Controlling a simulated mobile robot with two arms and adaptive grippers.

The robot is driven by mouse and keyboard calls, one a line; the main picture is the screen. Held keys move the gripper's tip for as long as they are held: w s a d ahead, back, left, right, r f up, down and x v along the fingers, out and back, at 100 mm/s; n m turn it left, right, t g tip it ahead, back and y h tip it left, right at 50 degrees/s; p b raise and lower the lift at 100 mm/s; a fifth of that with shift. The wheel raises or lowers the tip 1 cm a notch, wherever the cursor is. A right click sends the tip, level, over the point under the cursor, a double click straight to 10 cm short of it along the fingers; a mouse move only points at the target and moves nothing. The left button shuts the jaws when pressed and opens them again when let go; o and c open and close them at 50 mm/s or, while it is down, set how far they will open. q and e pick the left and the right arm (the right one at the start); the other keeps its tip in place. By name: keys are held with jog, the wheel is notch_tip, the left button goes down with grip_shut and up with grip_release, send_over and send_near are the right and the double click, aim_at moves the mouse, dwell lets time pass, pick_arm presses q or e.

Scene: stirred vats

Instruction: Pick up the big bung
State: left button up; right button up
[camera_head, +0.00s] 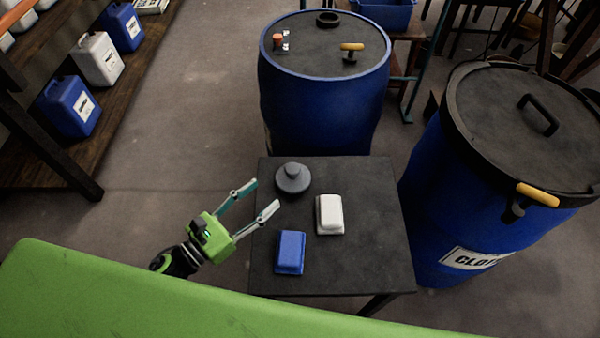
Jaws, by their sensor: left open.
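The big bung seems to be the dark grey round piece with a raised knob (292,178), standing on the far left part of a small dark table (360,255). My left gripper (260,197) comes in from the left with its two fingers spread and nothing between them. Its fingertips are at the table's left edge, just left of the bung, and appear apart from it. I cannot tell the height of the fingers over the table. My right gripper is not in view.
A white block (330,214) and a blue block (290,252) sit on the table near the bung. A blue drum (325,105) stands behind the table. A larger lidded drum (440,190) stands close on the right. Shelves with jugs (72,107) are at left.

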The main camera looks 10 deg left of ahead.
aim_at(287, 173)
pick_arm(q)
jog(key=p+x, duration=0.1)
jog(key=x, duration=0.5)
jog(key=shift+w+d+r, duration=0.1)
jog(key=shift+w, duration=0.15)
jog(key=shift+w+d+p, duration=0.3)
jog(key=shift+w+p, duration=0.05)
jog(key=shift+w, duration=0.2)
jog(key=p+x, duration=0.1)
jog(key=x, duration=0.2)
jog(key=shift+w, duration=0.25)
jog(key=shift+w+d, duration=0.15)
jog(key=shift+w, duration=0.1)
jog(key=shift+d+f, duration=0.1)
jog(key=shift+f, duration=0.1)
jog(key=c, duration=1.2)
